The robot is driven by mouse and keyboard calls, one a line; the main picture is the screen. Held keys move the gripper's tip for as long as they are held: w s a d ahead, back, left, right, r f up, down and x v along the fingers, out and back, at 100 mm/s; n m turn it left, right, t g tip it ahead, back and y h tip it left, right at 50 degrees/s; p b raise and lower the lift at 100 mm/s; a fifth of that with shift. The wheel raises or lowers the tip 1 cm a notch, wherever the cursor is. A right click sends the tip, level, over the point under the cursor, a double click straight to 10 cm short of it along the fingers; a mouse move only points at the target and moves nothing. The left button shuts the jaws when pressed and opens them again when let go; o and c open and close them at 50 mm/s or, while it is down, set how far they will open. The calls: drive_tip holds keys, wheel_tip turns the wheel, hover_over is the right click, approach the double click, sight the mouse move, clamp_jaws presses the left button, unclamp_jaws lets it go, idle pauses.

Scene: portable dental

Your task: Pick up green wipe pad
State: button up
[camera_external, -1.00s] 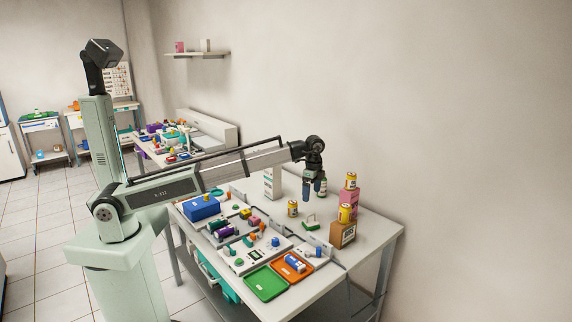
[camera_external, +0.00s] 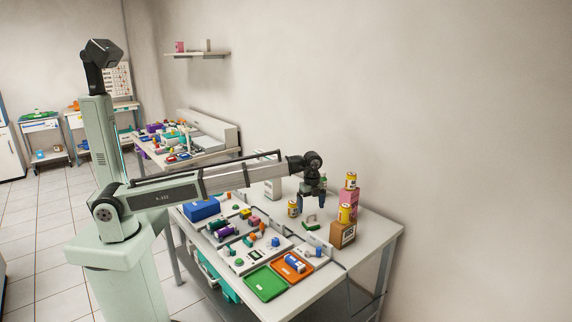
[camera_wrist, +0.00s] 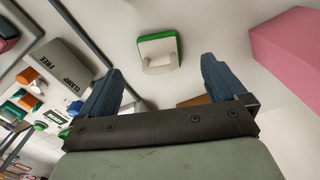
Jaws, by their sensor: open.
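The green wipe pad (camera_wrist: 160,50) lies on the white table. It is a green pad with a whitish top, and it is ahead of and between my fingertips in the wrist view. It also shows in the external view (camera_external: 311,225) as a small green and white piece. My gripper (camera_external: 311,198) hangs above the table near the pad, apart from it. Its two blue fingers are spread wide in the wrist view (camera_wrist: 158,80), with nothing between them.
Green (camera_external: 265,284) and orange trays lie at the front. The table around the pad is bare.

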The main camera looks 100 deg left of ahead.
sight(310, 220)
drive_tip(key=shift+d+f, duration=0.15)
drive_tip(key=shift+f, duration=1.7)
drive_tip(key=shift+d+f, duration=0.1)
drive_tip(key=shift+f, duration=1.7)
drive_tip(key=c, duration=1.1)
drive_tip(key=shift+r, duration=0.1)
